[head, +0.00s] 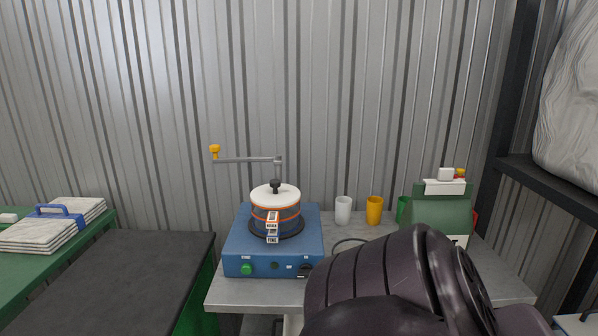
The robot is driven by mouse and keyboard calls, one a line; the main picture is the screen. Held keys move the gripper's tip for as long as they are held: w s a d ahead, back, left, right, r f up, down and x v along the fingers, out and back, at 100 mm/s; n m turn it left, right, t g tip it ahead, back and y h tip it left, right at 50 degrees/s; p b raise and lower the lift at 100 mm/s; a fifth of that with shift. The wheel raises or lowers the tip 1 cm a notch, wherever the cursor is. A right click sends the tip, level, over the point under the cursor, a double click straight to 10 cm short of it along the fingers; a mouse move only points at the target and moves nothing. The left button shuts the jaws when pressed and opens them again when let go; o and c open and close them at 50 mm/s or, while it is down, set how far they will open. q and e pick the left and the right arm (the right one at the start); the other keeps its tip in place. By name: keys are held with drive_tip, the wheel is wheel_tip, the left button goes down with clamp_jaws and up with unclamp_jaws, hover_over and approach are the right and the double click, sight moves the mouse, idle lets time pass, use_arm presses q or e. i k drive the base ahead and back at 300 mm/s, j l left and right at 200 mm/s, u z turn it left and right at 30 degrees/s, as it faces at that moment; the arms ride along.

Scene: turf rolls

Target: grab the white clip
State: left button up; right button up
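The white clip (445,187) sits across the top edge of a green bag (437,213) at the right of the worktable in the head view. A small white block and a yellow and red piece show just above it; I cannot tell whether they belong to the clip. A dark arm link of mine fills the lower right and hides the lower part of the bag. Neither of my grippers is in view.
A blue machine (273,243) with a white-lidded pot and a crank stands on the grey worktable (255,294). White (342,210), orange (374,210) and green (402,209) cups stand left of the bag. A dark shelf post (505,120) rises at the right.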

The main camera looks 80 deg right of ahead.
sight(445, 184)
drive_tip(key=z, duration=3.4)
